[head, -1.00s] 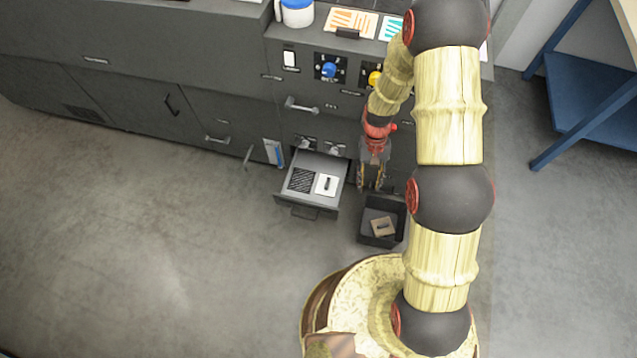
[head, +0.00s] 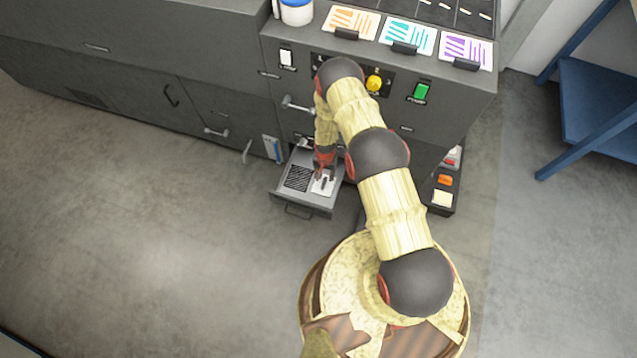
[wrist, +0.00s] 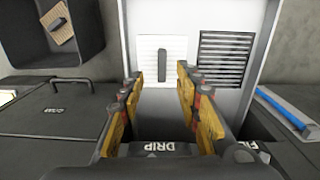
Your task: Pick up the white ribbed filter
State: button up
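The white ribbed filter (wrist: 151,50) lies flat in the open drawer (wrist: 225,15), with a short dark grip bar on its top. It also shows in the head view as a small white plate (head: 319,187), partly hidden by my gripper (head: 324,170). In the wrist view my gripper (wrist: 160,82) is open and empty. Its two yellow-sided fingers stand apart, with the filter visible beyond and between their tips. In the head view the gripper is over the right part of the drawer. I cannot tell its exact height above the filter.
A dark slotted panel (wrist: 225,60) lies right beside the filter. A black bin (wrist: 88,45) with a brown ribbed filter (wrist: 60,24) stands outside the drawer. A blue-and-grey object (wrist: 287,108) is at the wrist view's right. Open floor (head: 150,240) lies left of the drawer.

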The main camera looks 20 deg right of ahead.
aim_at(324, 182)
jog(key=shift+w+f, duration=0.1)
jog(key=shift+f, duration=0.05)
jog(key=shift+m, duration=0.3)
jog(key=f+b, duration=0.1)
jog(key=f, duration=0.1)
jog(key=f+b, duration=0.1)
jog(key=f, duration=0.2)
jog(key=f+b, duration=0.1)
jog(key=f, duration=0.1)
jog(key=shift+w+d+f, duration=0.1)
jog(key=shift+w+f, duration=0.2)
jog(key=shift+c, duration=0.8)
grip_shut()
